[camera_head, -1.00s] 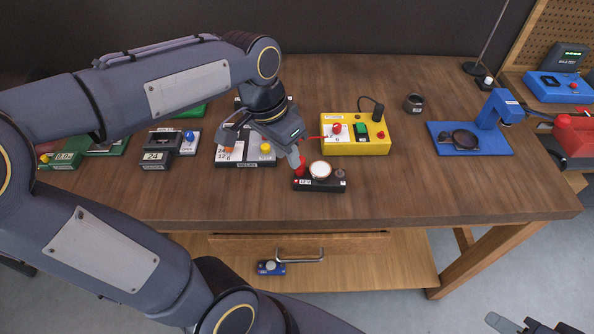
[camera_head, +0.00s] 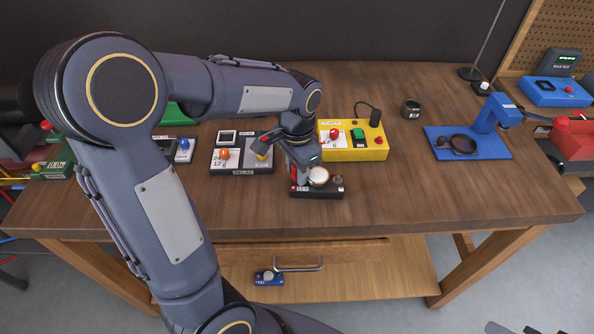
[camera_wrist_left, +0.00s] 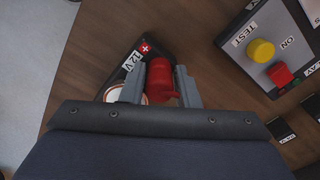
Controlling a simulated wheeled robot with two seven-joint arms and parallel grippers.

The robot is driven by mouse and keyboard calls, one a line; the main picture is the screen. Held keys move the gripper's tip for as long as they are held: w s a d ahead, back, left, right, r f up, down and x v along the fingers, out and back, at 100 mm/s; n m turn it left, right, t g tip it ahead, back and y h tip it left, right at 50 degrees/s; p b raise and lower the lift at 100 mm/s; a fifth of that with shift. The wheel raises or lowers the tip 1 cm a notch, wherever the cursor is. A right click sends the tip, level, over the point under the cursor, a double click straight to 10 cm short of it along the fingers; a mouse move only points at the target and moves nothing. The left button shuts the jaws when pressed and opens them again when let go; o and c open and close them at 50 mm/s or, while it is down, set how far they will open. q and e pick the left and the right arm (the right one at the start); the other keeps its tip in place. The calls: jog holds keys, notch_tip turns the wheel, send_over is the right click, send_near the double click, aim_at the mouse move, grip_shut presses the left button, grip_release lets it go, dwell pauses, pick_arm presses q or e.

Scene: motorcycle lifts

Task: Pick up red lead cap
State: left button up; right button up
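The red lead cap (camera_wrist_left: 160,80) is upright at the black 12 V block (camera_head: 325,193), by the end with the plus sign. In the left wrist view it stands between the two grey fingers of my left gripper (camera_wrist_left: 160,88), which close in on both its sides. In the head view my left gripper (camera_head: 298,172) hides most of the cap. Whether the cap touches the block is hidden. Only a sliver of my right gripper (camera_head: 496,328) shows at the bottom edge.
The block also carries a round white-topped part (camera_head: 319,176). Behind it are the grey relay unit (camera_head: 242,168) and the yellow box (camera_head: 373,154). A blue stand (camera_head: 490,144) is to the right. The wooden table's (camera_head: 430,195) front right is clear.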

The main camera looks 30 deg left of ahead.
pick_arm(q)
grip_shut()
jog(key=shift+r, duration=0.1)
